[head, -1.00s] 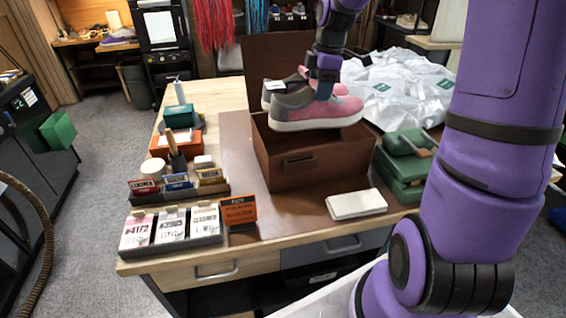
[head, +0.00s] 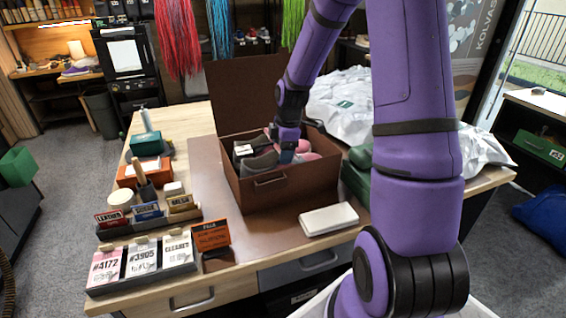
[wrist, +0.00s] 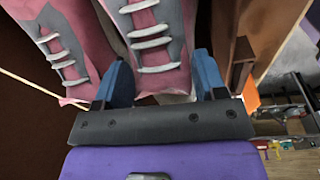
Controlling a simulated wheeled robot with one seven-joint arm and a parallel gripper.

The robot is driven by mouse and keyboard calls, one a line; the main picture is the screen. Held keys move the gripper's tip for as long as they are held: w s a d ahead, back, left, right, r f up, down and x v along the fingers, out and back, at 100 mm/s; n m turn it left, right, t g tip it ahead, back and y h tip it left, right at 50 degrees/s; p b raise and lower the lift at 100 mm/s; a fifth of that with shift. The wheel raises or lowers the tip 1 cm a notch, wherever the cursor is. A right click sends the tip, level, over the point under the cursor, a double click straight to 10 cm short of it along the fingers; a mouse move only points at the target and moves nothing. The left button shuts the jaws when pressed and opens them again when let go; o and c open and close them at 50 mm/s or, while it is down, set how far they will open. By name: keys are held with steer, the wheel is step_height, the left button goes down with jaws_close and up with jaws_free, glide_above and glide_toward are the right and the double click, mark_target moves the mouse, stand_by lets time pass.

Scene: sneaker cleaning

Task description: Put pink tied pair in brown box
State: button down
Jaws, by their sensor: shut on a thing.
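The pink and grey sneaker pair (head: 262,160) is down inside the open brown box (head: 285,188), below its rim. In the wrist view both shoes (wrist: 155,40) show side by side with white laces, and a thin pale cord runs at the left. My gripper (head: 289,153) reaches down into the box and is shut on the pair. In the wrist view its blue fingers (wrist: 160,80) stand on either side of one shoe's end. The box's lid (head: 245,95) stands up at the back. The shoes' undersides and the box floor are hidden.
A white pad (head: 328,219) lies in front of the box. A green case (head: 357,178) stands close at its right, with white wrapped bags (head: 345,105) behind. Card holders (head: 145,262) and an orange sign (head: 211,236) are at the front left.

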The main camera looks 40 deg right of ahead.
steer(key=shift+f, duration=2.15)
steer(key=shift+c, duration=2.3)
jaws_free()
steer(key=shift+f, duration=0.1)
step_height(320, 180, up, 11)
steer(key=s+d, duration=0.1)
steer(key=s+a+r+m+t+h, duration=0.1)
steer(key=s+a+r+m, duration=0.2)
steer(key=s+a+r, duration=0.3)
steer(key=s+a+r+m+t+h, duration=0.1)
steer(key=s+a+r+m, duration=0.25)
steer(key=r, duration=0.45)
steer(key=s+a+r+m+t, duration=0.1)
steer(key=s+a+r+m, duration=0.1)
steer(key=s, duration=0.6)
steer(key=s+a+r+m+t, duration=0.1)
steer(key=s+a+r+m, duration=0.1)
steer(key=s+m, duration=0.3)
steer(key=s+r, duration=0.1)
steer(key=s, duration=0.2)
steer(key=shift+a+r+y, duration=0.25)
steer(key=shift+a+y, duration=0.05)
steer(key=shift+y, duration=0.1)
